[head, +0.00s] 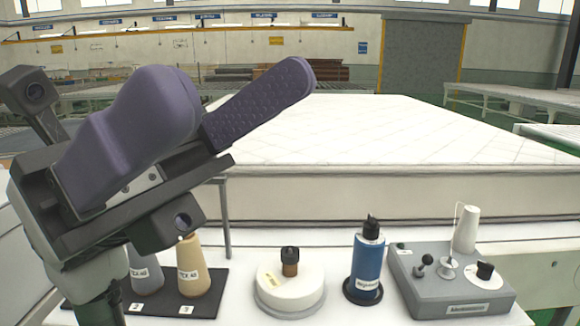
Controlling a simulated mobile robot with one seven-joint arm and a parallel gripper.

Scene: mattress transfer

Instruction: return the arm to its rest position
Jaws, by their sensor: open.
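My gripper (215,105) is raised at the left of the head view, close to the camera and above the white worktop (235,245). Its two purple-grey padded fingers point up and to the right, spread apart. I see nothing held between them. The gripper hides part of the background and the left end of the worktop.
On the worktop stand thread cones (193,268) on a dark numbered board (212,295), a round white container (290,290), a blue bottle (367,262) and a grey control box (450,285) with a white spool (466,229). Metal rails (505,97) run at the right.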

